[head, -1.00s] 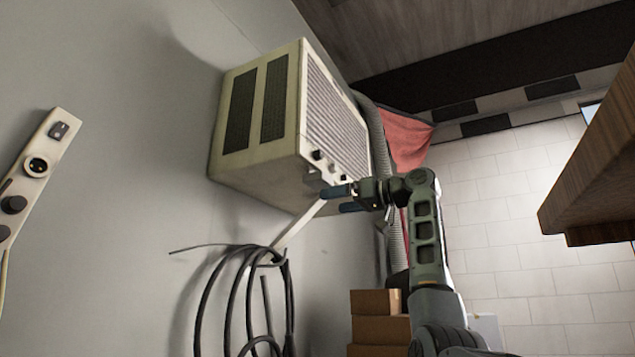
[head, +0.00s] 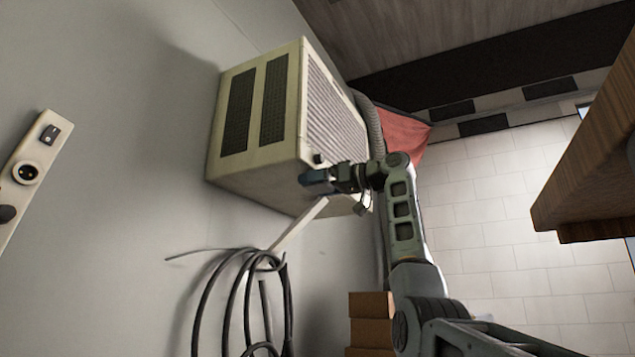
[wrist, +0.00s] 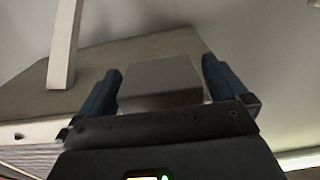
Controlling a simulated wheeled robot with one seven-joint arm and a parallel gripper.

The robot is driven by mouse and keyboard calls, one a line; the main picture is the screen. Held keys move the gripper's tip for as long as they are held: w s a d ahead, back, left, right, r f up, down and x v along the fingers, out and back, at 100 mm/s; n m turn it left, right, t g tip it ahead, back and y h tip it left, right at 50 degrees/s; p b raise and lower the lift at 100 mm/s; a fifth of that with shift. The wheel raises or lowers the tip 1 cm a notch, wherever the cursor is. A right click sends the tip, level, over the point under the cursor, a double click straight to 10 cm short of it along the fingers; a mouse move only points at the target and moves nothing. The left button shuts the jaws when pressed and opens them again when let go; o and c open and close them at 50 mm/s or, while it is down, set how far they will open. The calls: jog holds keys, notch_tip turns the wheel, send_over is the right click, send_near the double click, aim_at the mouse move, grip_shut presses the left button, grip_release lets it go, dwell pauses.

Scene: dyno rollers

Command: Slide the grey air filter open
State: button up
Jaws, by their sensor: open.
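The air conditioner (head: 255,160) is a cream box high on the wall, with dark side vents and a ribbed front. A small grey block, which looks like the end of the grey air filter (wrist: 160,82), shows in the wrist view. It lies between the two blue fingers of my gripper (wrist: 161,68), with a finger on either side. I cannot tell whether either finger touches it. In the head view my gripper (head: 313,179) is at the unit's lower front corner and hides the filter there. The jaws are open.
A pale strut (head: 298,225) runs from the wall to the unit's underside, close to my gripper; it also shows in the wrist view (wrist: 64,45). Black cable coils (head: 240,300) hang below. A wooden shelf (head: 590,150) juts in at right. Boxes (head: 370,330) are stacked beneath.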

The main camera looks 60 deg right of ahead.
jog(key=shift+w, duration=0.25)
jog(key=shift+c, duration=0.2)
jog(key=c, duration=1.4)
jog(key=shift+f, duration=0.1)
